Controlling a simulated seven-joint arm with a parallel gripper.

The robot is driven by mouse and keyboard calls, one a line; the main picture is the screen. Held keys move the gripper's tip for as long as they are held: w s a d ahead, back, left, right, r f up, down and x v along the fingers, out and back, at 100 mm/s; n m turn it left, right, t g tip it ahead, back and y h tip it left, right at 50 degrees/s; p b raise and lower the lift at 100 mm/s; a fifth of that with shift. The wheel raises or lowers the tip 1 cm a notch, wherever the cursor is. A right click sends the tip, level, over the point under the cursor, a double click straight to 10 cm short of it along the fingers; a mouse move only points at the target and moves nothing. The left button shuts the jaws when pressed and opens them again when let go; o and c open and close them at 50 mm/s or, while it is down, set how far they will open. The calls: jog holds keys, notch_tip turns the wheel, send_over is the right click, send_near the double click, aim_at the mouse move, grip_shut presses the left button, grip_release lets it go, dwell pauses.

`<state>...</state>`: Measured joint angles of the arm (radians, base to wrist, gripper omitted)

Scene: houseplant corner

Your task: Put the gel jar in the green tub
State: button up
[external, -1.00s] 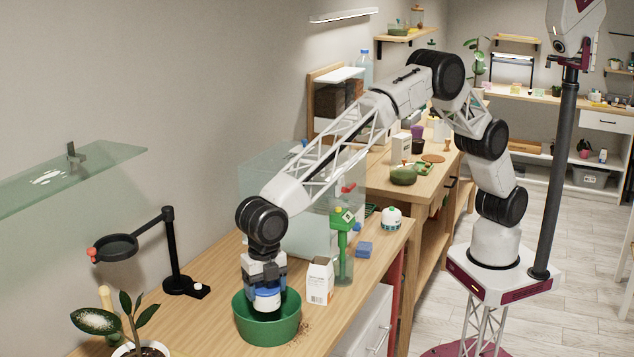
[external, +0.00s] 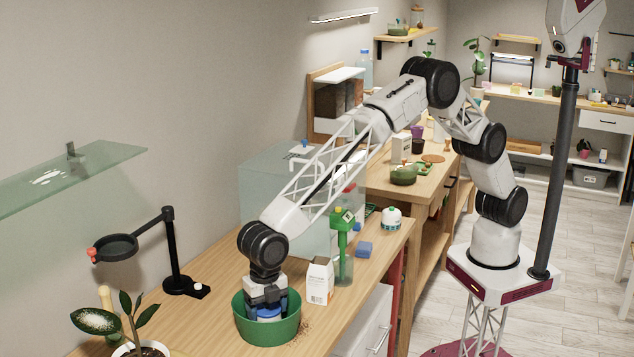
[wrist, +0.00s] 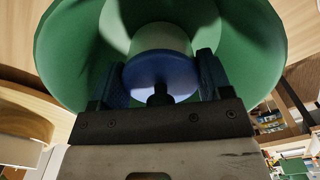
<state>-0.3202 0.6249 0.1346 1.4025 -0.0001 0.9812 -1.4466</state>
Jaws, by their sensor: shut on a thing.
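The green tub (external: 268,332) stands on the near wooden bench. The gel jar, with a blue lid (external: 268,313), is inside the tub's rim, its lower part hidden by the tub wall. My gripper (external: 267,305) reaches down into the tub and is shut on the jar at its lid. In the wrist view the blue-lidded jar (wrist: 160,72) with a pale body sits between my two fingers (wrist: 158,88), with the green tub wall (wrist: 70,50) around it. I cannot tell whether the jar touches the tub floor.
A white carton (external: 320,281) stands close to the right of the tub. A green-topped bottle (external: 343,245) and a blue block (external: 364,249) are behind it. A black stand with a ring (external: 172,255) and a potted plant (external: 138,328) are to the left.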

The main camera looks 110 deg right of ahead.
jog(key=shift+f, duration=0.25)
jog(key=shift+f, duration=0.1)
jog(key=o, duration=1.1)
notch_tip(320, 180, up, 12)
jog(key=shift+r, duration=0.1)
dwell(0.8)
